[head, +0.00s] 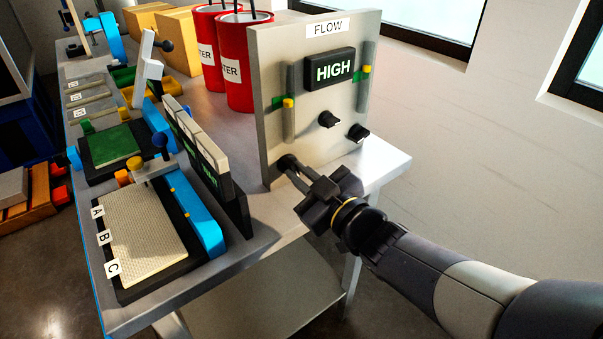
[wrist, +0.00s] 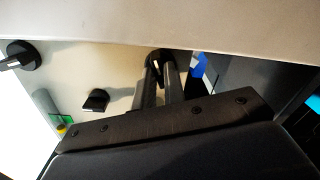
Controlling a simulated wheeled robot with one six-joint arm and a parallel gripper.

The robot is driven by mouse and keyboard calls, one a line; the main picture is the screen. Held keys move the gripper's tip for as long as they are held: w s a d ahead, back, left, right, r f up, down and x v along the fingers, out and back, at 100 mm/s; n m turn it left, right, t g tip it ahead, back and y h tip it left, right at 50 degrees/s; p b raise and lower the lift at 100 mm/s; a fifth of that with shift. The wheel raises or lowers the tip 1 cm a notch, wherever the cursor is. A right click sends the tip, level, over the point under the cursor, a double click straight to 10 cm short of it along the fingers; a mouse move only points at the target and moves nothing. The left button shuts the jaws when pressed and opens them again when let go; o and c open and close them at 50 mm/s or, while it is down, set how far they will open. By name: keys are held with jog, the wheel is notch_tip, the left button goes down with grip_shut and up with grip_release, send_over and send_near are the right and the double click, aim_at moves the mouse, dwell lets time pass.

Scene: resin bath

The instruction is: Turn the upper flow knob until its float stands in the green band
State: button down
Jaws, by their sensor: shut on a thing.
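The upright grey flow panel (head: 262,140) shows two tubes, a HIGH display (head: 330,68) and several dark knobs. My gripper (head: 294,171) is shut on the lower-left knob (head: 286,161); this gripped knob (wrist: 158,56) shows between the fingers in the wrist view. Two other knobs, the middle knob (head: 329,119) and the right knob (head: 358,132), are untouched. The left tube's yellow float (head: 288,103) is about level with its green band (head: 277,103). The right tube's yellow float (head: 367,69) is at or slightly above its green band (head: 363,76); exact heights are unclear.
Two red canisters (head: 238,70) stand behind the panel. The bench's right corner (head: 385,160) is bare.

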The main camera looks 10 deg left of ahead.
jog(key=c, duration=1.5)
grip_release()
jog(key=shift+p+v, duration=1.15)
jog(key=shift+v, duration=4.3)
jog(key=b+x, duration=0.2)
jog(key=x, duration=0.9)
